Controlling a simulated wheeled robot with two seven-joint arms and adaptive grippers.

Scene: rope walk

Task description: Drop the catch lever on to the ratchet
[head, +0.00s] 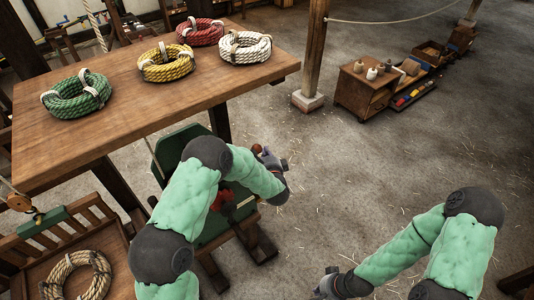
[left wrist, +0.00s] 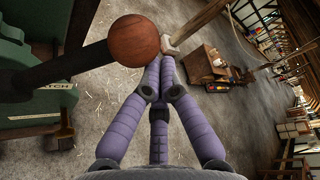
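The catch lever is a dark bar (left wrist: 70,68) with a round brown knob (left wrist: 134,41), in the left wrist view. A partly cut-off label ending in "TCH" (left wrist: 58,99) is on the green machine beside it. In the head view the knob (head: 256,149) shows small at the machine's green panel (head: 172,147). My left gripper (head: 281,163) is beside the knob; its purple fingers (left wrist: 166,57) are drawn together with nothing seen between them. Whether they touch the knob is unclear. A red part (head: 224,203), possibly the ratchet, is mostly hidden by my left arm. My right gripper (head: 326,286) is low, away from the machine.
A wooden table (head: 140,115) with green, yellow, red and white rope coils stands at upper left. A rope coil (head: 75,262) lies in a slatted wooden crate at lower left. A post (head: 314,50) and a wooden cabinet (head: 360,92) stand beyond. The floor at right is clear.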

